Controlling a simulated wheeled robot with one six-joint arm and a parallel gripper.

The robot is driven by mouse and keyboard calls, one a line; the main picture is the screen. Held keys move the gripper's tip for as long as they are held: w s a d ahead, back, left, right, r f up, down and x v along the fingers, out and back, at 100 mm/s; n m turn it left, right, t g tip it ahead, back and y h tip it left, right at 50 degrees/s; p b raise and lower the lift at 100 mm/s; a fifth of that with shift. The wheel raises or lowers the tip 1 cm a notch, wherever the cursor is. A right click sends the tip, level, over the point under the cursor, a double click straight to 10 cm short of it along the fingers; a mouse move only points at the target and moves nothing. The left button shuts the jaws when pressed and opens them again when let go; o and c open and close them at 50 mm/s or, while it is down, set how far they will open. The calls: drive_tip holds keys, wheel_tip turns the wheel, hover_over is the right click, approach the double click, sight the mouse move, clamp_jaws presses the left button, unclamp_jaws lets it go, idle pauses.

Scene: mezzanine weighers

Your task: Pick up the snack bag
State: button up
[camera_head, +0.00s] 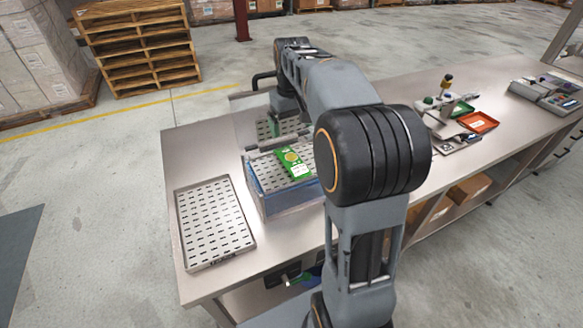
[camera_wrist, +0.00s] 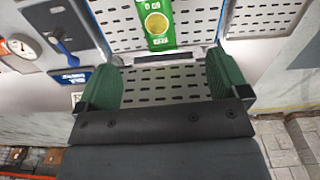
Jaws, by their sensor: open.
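The snack bag (camera_head: 292,162) is a green packet with a yellow round mark and a white label. It lies on a perforated surface in the blue-sided, see-through bin (camera_head: 288,202) on the bench. In the wrist view the snack bag (camera_wrist: 158,24) shows at the top centre, beyond the fingertips and cut off by the picture's upper edge. My gripper (camera_wrist: 162,76) has its two green finger pads wide apart. Nothing is between them but a view of a perforated surface. The bag is apart from both fingers.
A shallow perforated tray (camera_head: 214,224) lies on the bench (camera_head: 180,150) left of the bin. Another perforated surface shows behind the bin, partly hidden by my arm. An orange-red tray (camera_head: 478,122) and instruments stand further right. A dial gauge (camera_wrist: 22,46) shows left in the wrist view.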

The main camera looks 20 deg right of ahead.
hover_over(293, 158)
wheel_tip(293, 158, down, 8)
drive_tip(key=shift+s+a, duration=0.1)
drive_tip(key=shift+a, duration=0.05)
drive_tip(key=shift+f+p, duration=0.35)
drive_tip(key=shift+f, duration=2.9)
drive_tip(key=c, duration=1)
drive_tip(key=shift+r, duration=0.1)
